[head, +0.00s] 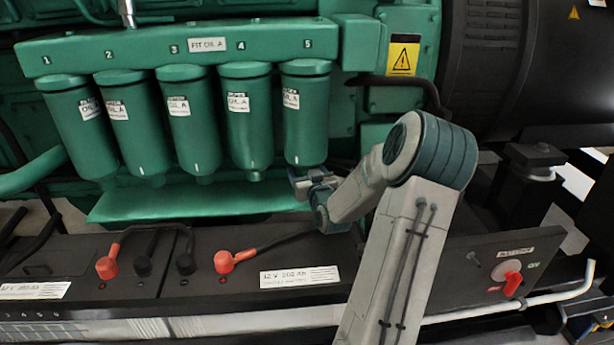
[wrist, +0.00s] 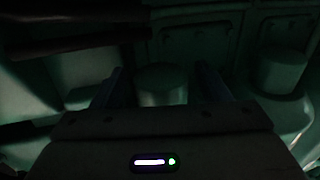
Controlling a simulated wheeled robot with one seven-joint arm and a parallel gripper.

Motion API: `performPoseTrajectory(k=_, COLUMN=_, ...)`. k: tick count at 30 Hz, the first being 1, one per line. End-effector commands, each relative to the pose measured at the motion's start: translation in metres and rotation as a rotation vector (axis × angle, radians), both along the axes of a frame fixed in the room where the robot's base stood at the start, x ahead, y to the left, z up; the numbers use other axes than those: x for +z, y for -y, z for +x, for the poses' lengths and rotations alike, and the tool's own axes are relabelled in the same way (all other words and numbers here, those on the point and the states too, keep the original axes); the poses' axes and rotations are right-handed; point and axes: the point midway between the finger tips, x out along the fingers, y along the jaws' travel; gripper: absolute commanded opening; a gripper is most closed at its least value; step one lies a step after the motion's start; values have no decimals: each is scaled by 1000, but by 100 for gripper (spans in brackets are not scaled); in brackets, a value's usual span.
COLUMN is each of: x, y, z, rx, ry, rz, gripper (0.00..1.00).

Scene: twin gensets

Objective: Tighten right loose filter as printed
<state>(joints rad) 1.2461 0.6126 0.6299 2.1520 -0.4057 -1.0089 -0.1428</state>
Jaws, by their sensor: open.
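Five-position green filter header (head: 180,50) carries green filters numbered 1 to 5, with a "FIT OIL A" plate. The rightmost filter (head: 305,125), under number 5, hangs upright with an OIL A label and a white mark low on its body. The other filters, such as number 4 (head: 248,125), look alike; I cannot tell which is loose. My gripper (head: 305,180) is just below the bottom of filter 5. In the dark wrist view my gripper (wrist: 163,85) is open, its fingers on either side of a short round stub (wrist: 162,82); contact is unclear.
A green tray (head: 190,203) lies under the filters. Black batteries with red terminal caps (head: 224,262) stand in front. A red-handled switch (head: 512,284) is at lower right. A black hose (head: 405,84) runs right of filter 5. Another round stub (wrist: 280,70) shows at right.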

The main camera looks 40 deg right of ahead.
Motion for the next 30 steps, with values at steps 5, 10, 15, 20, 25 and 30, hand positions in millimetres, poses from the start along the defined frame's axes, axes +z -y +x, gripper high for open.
performPoseTrajectory(k=5, x=-4, y=-2, z=1, rx=-95, ry=1, rz=-3, gripper=69)
performPoseTrajectory(k=10, x=-4, y=-2, z=1, rx=-191, ry=1, rz=-3, gripper=69)
performPoseTrajectory(k=15, x=-3, y=-2, z=1, rx=-285, ry=2, rz=-2, gripper=69)
performPoseTrajectory(k=20, x=-2, y=-2, z=1, rx=-374, ry=1, rz=-2, gripper=69)
performPoseTrajectory(k=25, x=1, y=-2, z=2, rx=-468, ry=3, rz=-1, gripper=69)
performPoseTrajectory(k=30, x=4, y=-1, z=1, rx=-545, ry=2, rz=0, gripper=69)
